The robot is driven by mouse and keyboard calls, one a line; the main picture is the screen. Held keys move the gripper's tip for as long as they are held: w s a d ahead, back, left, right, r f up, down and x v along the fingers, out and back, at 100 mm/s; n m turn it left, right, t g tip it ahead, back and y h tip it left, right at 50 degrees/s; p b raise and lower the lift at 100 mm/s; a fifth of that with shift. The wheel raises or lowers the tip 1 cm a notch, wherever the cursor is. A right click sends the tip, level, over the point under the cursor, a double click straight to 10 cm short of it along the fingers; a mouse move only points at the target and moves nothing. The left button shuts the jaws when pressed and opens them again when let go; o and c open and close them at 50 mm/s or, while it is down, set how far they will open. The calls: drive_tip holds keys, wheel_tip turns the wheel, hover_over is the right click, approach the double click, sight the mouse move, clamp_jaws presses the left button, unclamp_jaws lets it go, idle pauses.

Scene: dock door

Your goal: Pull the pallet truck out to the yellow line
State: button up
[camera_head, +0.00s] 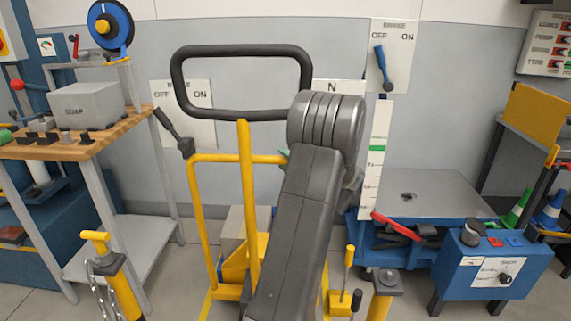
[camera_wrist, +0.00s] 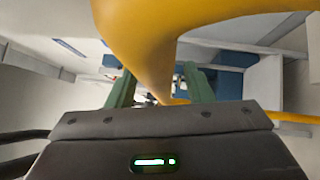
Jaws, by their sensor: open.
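The pallet truck (camera_head: 194,220) stands ahead in the head view, with a yellow tube frame, a yellow upright and a black loop handle (camera_head: 178,82) on top. My arm covers its right part. My gripper is mostly hidden behind the arm there; only a bit of green shows by the yellow crossbar. In the wrist view, my gripper (camera_wrist: 159,86) has its two green fingers apart. A large yellow piece (camera_wrist: 150,40) fills the top and reaches down between the fingers, very close; I cannot tell which part it is or whether they touch.
A wooden-topped bench (camera_head: 60,150) with a grey box stands at left. A blue lift table (camera_head: 440,195) and a blue control box (camera_head: 492,272) stand at right. A yellow post (camera_head: 383,300) rises at front, right of my arm. Wall levers (camera_head: 381,70) are behind.

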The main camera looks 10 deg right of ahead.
drive_tip(key=shift+w, duration=0.15)
clamp_jaws()
drive_tip(key=shift+a, duration=0.1)
